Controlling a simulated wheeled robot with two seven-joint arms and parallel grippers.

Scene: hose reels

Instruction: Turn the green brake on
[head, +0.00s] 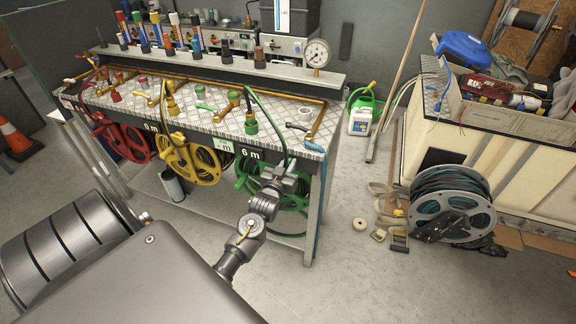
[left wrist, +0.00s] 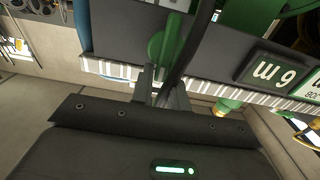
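The green hose reel (head: 246,181) hangs under the front right of the bench, partly hidden by my left arm. My left gripper (head: 287,172) is in front of it, just below the bench edge. In the left wrist view the two fingertips (left wrist: 161,85) stand apart with a gap between them. A green elongated part (left wrist: 165,38), perhaps the brake lever, is just beyond them. A dark hose (left wrist: 191,50) runs down close to the fingers; I cannot tell if they touch it. My right gripper is not in view.
The yellow reel (head: 190,160) and red reel (head: 120,137) hang to the left. The bench top (head: 200,122) carries several coloured valves and a gauge (head: 317,54). A loose hose reel (head: 452,203) and straps stand on the floor at right.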

